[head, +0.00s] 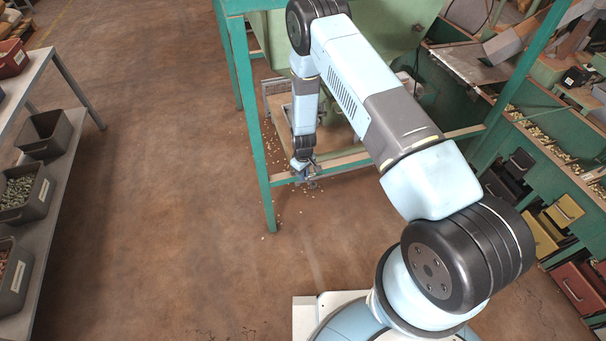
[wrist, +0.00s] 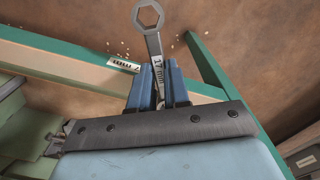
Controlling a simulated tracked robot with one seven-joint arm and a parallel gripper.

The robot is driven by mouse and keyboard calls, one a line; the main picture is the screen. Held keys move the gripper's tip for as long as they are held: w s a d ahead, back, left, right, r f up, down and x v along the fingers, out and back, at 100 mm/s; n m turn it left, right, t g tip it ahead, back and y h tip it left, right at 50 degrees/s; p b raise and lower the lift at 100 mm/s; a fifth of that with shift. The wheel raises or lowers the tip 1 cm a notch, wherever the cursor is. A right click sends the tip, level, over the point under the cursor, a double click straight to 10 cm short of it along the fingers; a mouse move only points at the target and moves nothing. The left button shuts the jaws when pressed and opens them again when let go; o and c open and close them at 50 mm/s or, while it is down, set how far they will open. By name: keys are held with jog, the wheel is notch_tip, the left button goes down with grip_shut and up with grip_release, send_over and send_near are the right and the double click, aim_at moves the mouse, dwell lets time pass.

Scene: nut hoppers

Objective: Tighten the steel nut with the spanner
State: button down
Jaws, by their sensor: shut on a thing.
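A grey spanner (wrist: 153,46) marked "17 mm" shows in the wrist view, with its ring end pointing away from my gripper (wrist: 160,80). The blue fingers are shut on its handle. In the head view my gripper (head: 307,173) hangs low beside the lower rail of a green frame, and the spanner is too small there to make out clearly. I cannot make out the steel nut in either view. The spanner's ring is empty and shows bare floor through it.
The green frame (head: 246,105) has a wooden lower rail (head: 350,160); a white label (wrist: 124,65) is on the rail in the wrist view. Small nuts lie scattered on the floor. A shelf with bins (head: 30,195) stands left, green hoppers (head: 545,110) right.

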jog(key=shift+f, duration=0.4)
dwell(0.8)
jog(key=shift+s+a+m, duration=0.25)
jog(key=shift+a+m, duration=0.65)
jog(key=shift+m, duration=1.05)
jog(key=shift+s+a+m, duration=0.3)
jog(key=shift+a+m, duration=0.6)
jog(key=shift+m, duration=1)
jog(key=shift+s+a+m, duration=0.25)
jog(key=shift+a+m, duration=0.65)
jog(key=shift+m, duration=1.05)
jog(key=shift+w+a+m, duration=0.2)
jog(key=shift+a+m, duration=0.35)
jog(key=shift+m, duration=0.65)
jog(key=shift+s+d+n, duration=0.2)
jog(key=shift+d+n, duration=0.45)
jog(key=shift+n, duration=0.55)
jog(key=shift+d+f, duration=0.1)
